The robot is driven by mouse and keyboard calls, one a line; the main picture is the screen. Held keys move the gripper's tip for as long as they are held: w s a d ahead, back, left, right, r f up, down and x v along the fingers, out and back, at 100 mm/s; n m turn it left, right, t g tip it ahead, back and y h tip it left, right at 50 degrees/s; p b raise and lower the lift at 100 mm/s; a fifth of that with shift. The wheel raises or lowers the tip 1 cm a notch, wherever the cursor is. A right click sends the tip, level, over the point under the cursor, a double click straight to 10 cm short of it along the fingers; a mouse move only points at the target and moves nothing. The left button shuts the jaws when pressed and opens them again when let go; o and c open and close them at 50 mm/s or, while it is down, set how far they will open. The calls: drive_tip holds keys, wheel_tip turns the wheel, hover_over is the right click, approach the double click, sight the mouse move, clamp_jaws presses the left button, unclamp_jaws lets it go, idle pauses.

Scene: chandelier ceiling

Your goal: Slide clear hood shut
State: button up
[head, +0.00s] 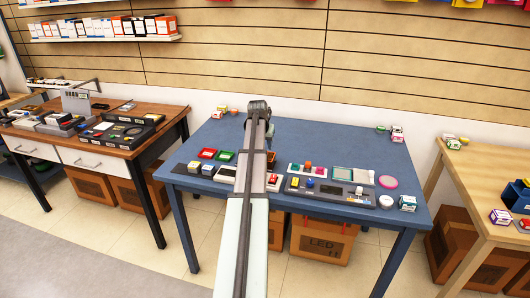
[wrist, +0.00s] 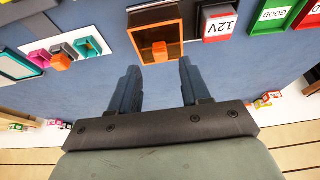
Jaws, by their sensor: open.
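I cannot pick out a clear hood with certainty in either view. An orange-framed box (wrist: 155,32) with a dark inside and a small orange piece at its edge lies just past my fingertips in the wrist view. Its brown side shows beside my arm in the head view (head: 271,159). My gripper (wrist: 158,75) is open and empty, its two dark fingers apart over the blue table. My arm hides part of the table's middle.
A red-and-white 12V box (wrist: 220,24) and a green GOOD tray (wrist: 272,15) lie beside the orange-framed box. A white panel (head: 307,170) with coloured pieces and a teal-framed tray (head: 341,174) stand to the right. The blue table's (head: 325,140) back half is mostly clear.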

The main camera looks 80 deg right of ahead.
drive_tip(key=shift+x, duration=2.8)
drive_tip(key=shift+c, duration=0.2)
clamp_jaws()
